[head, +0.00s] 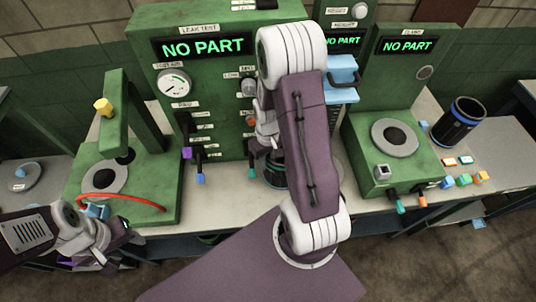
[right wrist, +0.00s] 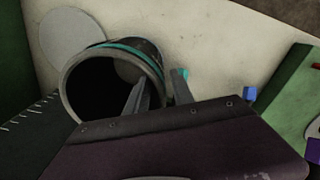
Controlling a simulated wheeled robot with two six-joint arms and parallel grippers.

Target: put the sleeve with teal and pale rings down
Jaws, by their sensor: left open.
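The black sleeve with teal and pale rings (right wrist: 115,75) shows in the right wrist view with its open mouth towards the camera. In the head view it (head: 275,176) is partly hidden behind my right arm, by the front of the middle machine. My right gripper (right wrist: 158,92) is shut on the sleeve's wall, one finger inside the mouth and one outside. I cannot tell whether the sleeve's base touches the bench. My left gripper (head: 105,250) is open and empty at the lower left, in front of the left green fixture.
A pale disc (right wrist: 70,38) lies on the bench beside the sleeve. Small levers (head: 200,178) stick out of the middle machine (head: 215,95). A red hose (head: 120,200) curves over the left fixture. Another dark sleeve with blue rings (head: 460,122) stands at the right.

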